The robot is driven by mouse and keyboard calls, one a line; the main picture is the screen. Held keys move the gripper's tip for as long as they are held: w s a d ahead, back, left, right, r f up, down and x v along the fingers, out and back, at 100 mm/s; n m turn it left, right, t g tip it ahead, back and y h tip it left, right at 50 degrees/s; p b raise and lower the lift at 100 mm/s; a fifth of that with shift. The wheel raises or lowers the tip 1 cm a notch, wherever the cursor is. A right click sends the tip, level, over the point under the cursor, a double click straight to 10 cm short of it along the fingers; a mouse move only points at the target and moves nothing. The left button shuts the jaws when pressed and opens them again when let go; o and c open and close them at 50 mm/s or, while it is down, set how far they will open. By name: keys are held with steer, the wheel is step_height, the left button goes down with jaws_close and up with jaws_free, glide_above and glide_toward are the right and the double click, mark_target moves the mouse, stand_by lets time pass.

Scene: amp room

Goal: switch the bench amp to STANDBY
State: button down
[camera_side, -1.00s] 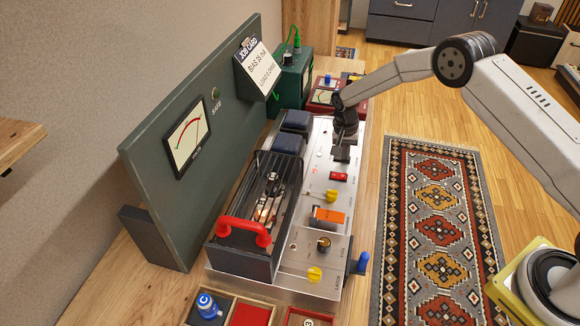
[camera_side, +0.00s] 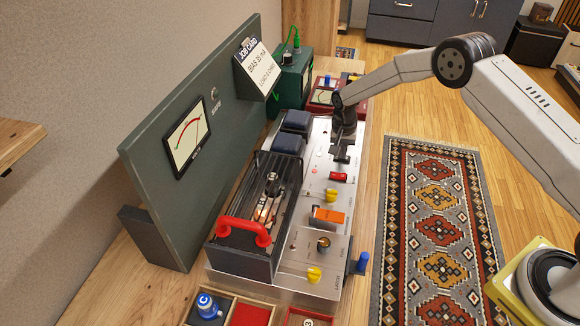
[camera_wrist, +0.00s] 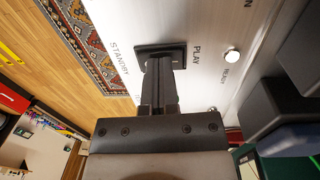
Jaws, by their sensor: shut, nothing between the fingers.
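The bench amp (camera_side: 297,240) is a silver chassis with a black cage, a red handle and a row of controls. In the wrist view, a black switch plate (camera_wrist: 180,50) sits between the printed words STANDBY and PLAY. My gripper (camera_wrist: 160,65) is shut with its fingertips at this plate. The fingers hide the switch lever, so I cannot tell its position or whether they touch it.
Yellow knobs (camera_side: 330,195) and an orange control (camera_side: 328,215) stand along the strip. A round white READY lamp (camera_wrist: 231,55) sits beside PLAY. A green panel with a meter (camera_side: 187,135) rises behind. A green box (camera_side: 291,80) stands beyond the amp.

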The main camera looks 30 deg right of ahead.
steer(key=shift+s+a+f, duration=0.2)
steer(key=shift+a+f, duration=0.1)
steer(key=shift+a, duration=0.05)
step_height(320, 180, up, 14)
steer(key=w, duration=0.1)
steer(key=shift+w+a+r, duration=0.15)
steer(key=shift+r, duration=0.1)
stand_by(0.5)
stand_by(0.4)
steer(key=shift+s+d+r, duration=0.15)
steer(key=shift+s+d, duration=0.05)
stand_by(0.3)
steer(key=f, duration=0.9)
steer(key=s+d+f, duration=0.1)
steer(key=f, duration=0.4)
steer(key=shift+s+d, duration=0.1)
